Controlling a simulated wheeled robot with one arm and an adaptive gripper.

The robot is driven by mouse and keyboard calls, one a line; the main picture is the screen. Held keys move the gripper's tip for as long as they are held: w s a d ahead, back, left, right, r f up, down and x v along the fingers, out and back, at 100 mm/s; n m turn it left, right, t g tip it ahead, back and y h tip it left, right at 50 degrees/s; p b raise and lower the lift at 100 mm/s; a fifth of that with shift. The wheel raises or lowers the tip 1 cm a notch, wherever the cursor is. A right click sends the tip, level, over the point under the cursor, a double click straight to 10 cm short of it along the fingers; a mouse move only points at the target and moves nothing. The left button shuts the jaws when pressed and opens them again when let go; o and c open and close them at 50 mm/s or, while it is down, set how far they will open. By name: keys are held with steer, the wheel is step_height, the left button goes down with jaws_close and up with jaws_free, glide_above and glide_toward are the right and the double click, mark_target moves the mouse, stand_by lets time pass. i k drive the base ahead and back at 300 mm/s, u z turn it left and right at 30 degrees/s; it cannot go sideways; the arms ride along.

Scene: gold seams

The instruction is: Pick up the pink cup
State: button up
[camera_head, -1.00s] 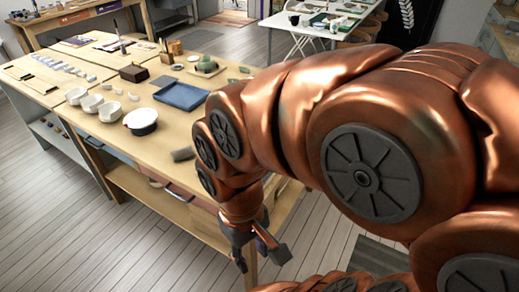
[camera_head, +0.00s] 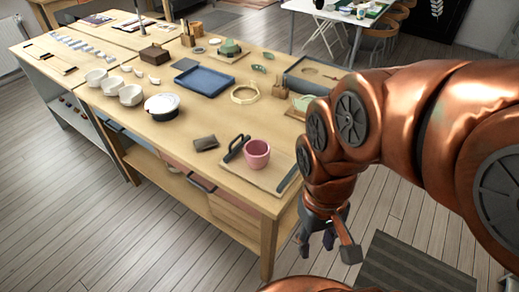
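The pink cup (camera_head: 256,154) stands upright near the front right corner of the wooden table (camera_head: 185,130). It is on a pale board (camera_head: 268,177), beside a dark clamp-like tool. My gripper (camera_head: 330,245) hangs low, right of the table's corner and apart from the cup. Its fingers look spread, with nothing visible between them. My copper arm covers the right side of the view.
A dark grey block (camera_head: 205,143) lies left of the cup, and a dark bar (camera_head: 288,179) lies right of it. Behind are a blue tray (camera_head: 205,81), a white-lidded pot (camera_head: 162,106) and a grey box (camera_head: 314,74). Floor is clear in front of the table.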

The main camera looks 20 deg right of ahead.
mark_target(255, 147)
steer(key=u, duration=2.65)
steer(key=i, duration=1.95)
steer(key=z, duration=3.1)
